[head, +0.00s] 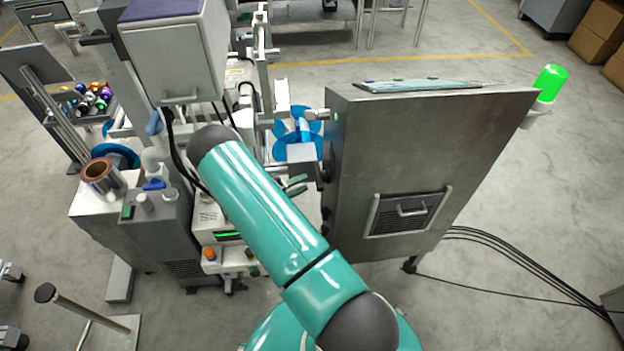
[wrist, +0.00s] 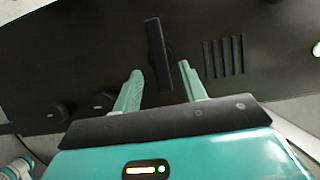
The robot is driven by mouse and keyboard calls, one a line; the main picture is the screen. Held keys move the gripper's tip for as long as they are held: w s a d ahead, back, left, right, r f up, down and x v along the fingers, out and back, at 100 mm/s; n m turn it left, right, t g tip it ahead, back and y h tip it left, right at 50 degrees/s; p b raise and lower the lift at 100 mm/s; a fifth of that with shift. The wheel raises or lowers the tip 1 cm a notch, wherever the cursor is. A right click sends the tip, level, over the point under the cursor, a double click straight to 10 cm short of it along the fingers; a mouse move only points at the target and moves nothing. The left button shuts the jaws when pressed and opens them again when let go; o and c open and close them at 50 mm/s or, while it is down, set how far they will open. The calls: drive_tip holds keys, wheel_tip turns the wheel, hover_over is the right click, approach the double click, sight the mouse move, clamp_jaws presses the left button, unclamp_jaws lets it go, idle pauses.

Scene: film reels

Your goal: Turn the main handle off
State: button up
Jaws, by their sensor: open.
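The main handle (wrist: 157,52) is a flat black bar on a dark panel (wrist: 80,50) in the wrist view. It stands nearly upright in the picture, leaning slightly. My gripper (wrist: 160,68) is open, with its two pale green fingers pointing at the panel. The lower part of the handle shows between the fingers, with a visible gap on both sides. I cannot tell how far the fingertips are from the panel. In the head view the handle cannot be made out, and my teal arm covers part of the machine.
Round black knobs (wrist: 103,100) sit left of the handle, and vent slots (wrist: 224,57) are on its right. In the head view, a grey metal cabinet (head: 400,140) with a lit green beacon (head: 550,83) stands right of my arm. Cables (head: 520,265) run over the floor at right.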

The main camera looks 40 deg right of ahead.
sight(320, 176)
drive_tip(key=x, duration=0.4)
drive_tip(key=shift+d, duration=0.3)
clamp_jaws()
